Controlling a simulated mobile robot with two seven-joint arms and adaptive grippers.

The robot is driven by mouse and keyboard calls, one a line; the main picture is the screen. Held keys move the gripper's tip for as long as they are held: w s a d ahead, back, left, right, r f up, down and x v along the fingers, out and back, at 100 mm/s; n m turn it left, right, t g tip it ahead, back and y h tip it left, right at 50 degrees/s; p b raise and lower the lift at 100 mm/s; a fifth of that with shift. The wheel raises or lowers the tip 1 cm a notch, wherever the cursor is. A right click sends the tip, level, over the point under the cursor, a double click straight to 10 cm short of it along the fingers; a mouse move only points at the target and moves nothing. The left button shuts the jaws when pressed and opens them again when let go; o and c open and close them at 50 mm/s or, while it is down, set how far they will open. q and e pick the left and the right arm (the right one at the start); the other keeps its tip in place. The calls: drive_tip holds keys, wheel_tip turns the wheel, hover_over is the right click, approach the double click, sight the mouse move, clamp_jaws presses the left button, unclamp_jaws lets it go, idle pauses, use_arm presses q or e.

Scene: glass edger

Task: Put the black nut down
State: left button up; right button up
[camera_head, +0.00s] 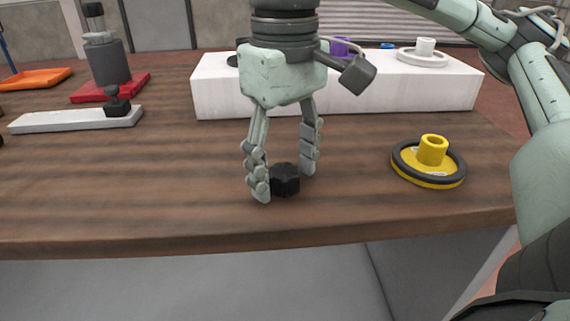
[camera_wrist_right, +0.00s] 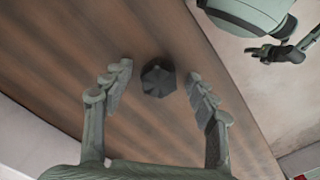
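The black nut (camera_head: 285,180) rests on the brown wooden table near its front edge. My right gripper (camera_head: 287,186) points straight down over it, with its fingers spread on either side. In the right wrist view the nut (camera_wrist_right: 158,79) lies between and slightly beyond the open fingertips (camera_wrist_right: 160,77), with clear gaps on both sides. The right gripper holds nothing. My left gripper does not show clearly in the head view.
A yellow wheel with a dark rim (camera_head: 429,165) lies to the right. A white block (camera_head: 350,95) with several parts on it stands behind. At left are a grey bar with a black knob (camera_head: 75,119), a red base with a grey cylinder (camera_head: 109,88), and an orange tray (camera_head: 36,78).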

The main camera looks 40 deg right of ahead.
sight(284, 171)
drive_tip(key=shift+r, duration=0.15)
wheel_tip(284, 171, up, 6)
drive_tip(key=shift+f+p, duration=0.1)
drive_tip(key=shift+p, duration=0.55)
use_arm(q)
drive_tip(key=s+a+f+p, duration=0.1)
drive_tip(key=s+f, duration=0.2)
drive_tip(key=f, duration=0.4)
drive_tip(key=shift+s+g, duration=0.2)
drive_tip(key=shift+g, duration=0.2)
use_arm(e)
wheel_tip(284, 171, up, 6)
